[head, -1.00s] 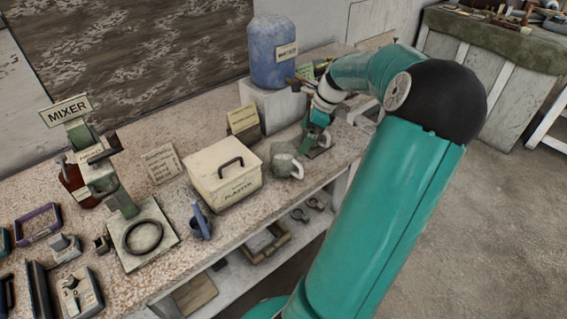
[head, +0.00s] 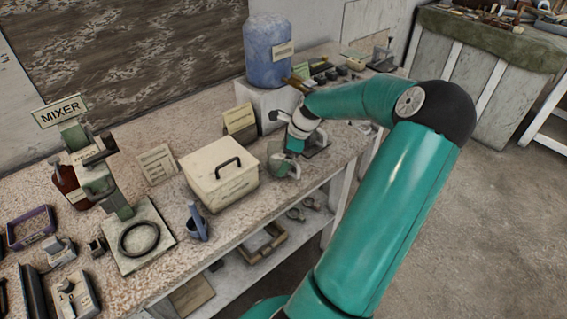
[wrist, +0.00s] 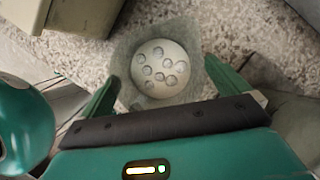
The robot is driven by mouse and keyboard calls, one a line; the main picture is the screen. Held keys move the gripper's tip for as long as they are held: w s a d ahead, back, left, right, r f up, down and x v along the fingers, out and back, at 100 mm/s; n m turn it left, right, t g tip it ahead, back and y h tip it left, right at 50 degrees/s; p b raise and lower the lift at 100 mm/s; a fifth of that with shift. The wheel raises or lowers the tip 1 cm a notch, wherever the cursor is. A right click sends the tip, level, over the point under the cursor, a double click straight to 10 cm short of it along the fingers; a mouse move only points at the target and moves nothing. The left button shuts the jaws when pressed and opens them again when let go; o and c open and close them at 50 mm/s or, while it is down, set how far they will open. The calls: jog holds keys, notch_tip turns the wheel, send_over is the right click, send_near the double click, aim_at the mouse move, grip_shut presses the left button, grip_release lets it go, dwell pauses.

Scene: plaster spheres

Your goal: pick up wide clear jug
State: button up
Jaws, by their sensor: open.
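The wide clear jug (head: 281,169) stands on the speckled bench, just right of the cream plaster box. In the wrist view I look down into the jug (wrist: 188,28); its walls look translucent grey-green. A pale round shape with several grey round spots shows inside its outline. My gripper (head: 292,156) is at the jug in the head view and hides part of it. In the wrist view the green fingers of my gripper (wrist: 163,72) are apart, one on each side of the jug's near part. I cannot tell whether they touch it. The jug's handle is not clear.
The lidded plaster box (head: 222,180) stands close on the jug's left. A labelled card block (head: 240,121) and a blue water container (head: 270,55) on a white block are behind. A blue cup-like item (head: 197,222) and the mixer (head: 110,185) are further left. The bench's front edge is near.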

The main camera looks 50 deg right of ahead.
jog(key=shift+w+a+f, duration=0.1)
jog(key=shift+w, duration=0.3)
jog(key=shift+c, duration=1.1)
jog(key=shift+s, duration=0.3)
jog(key=c, duration=0.4)
jog(key=shift+s, duration=0.1)
jog(key=c, duration=0.3)
jog(key=shift+w, duration=0.2)
jog(key=c, duration=0.4)
jog(key=shift+s, duration=0.1)
jog(key=shift+r, duration=0.2)
